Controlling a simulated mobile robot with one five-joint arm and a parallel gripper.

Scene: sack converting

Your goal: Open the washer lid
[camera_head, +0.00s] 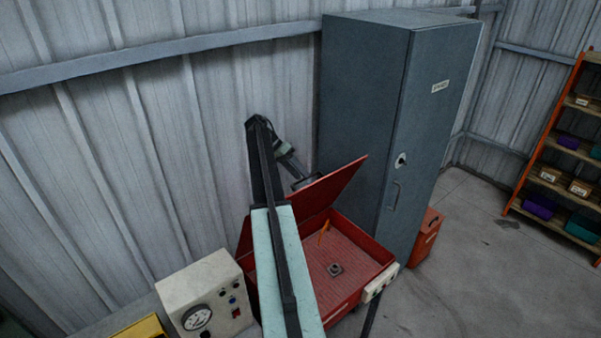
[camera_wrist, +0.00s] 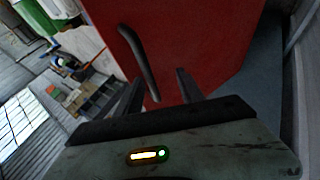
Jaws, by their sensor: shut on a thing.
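The red washer lid (camera_head: 328,190) stands raised and tilted above the red washer basin (camera_head: 378,262), so the inside of the basin shows. My gripper (camera_head: 302,183) is at the lid's far side in the head view, its fingertips partly hidden behind the lid. In the wrist view the red lid (camera_wrist: 205,45) fills the upper middle. A dark bar handle (camera_wrist: 135,52) runs along it, and its lower end lies between the two fingers of my gripper (camera_wrist: 158,85). My gripper is shut on this handle.
A tall grey cabinet (camera_head: 362,100) stands right beside the washer. A grey control box with a gauge (camera_head: 208,293) is at the left. A corrugated wall (camera_head: 150,150) is close behind. A shelf rack (camera_head: 545,130) stands far right, with open floor (camera_head: 480,270) before it.

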